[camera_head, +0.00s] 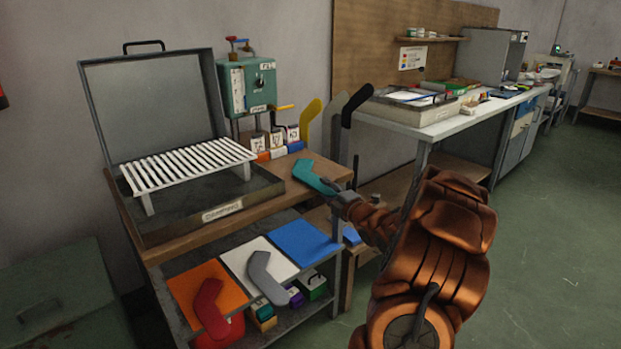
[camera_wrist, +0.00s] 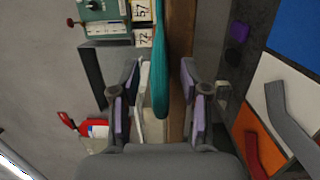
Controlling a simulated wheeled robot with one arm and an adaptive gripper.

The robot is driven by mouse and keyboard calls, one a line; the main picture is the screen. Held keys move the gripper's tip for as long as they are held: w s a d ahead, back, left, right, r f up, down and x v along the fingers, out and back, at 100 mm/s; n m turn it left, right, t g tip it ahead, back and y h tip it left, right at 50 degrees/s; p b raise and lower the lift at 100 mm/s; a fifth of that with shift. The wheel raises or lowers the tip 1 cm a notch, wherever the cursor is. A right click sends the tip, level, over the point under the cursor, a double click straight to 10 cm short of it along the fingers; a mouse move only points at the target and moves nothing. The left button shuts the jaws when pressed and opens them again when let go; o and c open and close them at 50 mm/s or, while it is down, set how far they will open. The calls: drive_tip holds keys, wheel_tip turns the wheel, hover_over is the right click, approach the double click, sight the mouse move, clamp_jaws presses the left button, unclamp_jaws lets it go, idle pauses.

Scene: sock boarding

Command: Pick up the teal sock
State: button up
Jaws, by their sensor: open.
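The teal sock (camera_head: 315,176) shows in the head view at the right part of the wooden table, its narrow end toward my gripper. My gripper (camera_head: 340,194) is at that end, and the dark wrist hides part of the contact area. In the wrist view the sock (camera_wrist: 161,75) runs down from the top edge, with its lower end between my two finger pads. My gripper (camera_wrist: 163,118) is open there, with gaps visible on both sides of the sock.
Yellow (camera_head: 310,122), grey (camera_head: 335,127) and black (camera_head: 352,120) upright forms stand behind the sock. A white slatted rack (camera_head: 190,165) sits in the open box at left. Red (camera_head: 209,308) and grey (camera_head: 266,280) socks lie on the lower shelf; the blue mat (camera_head: 305,242) is bare.

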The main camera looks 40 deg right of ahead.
drive_tip(key=shift+w+d, duration=0.1)
drive_tip(key=shift+w, duration=0.4)
clamp_jaws()
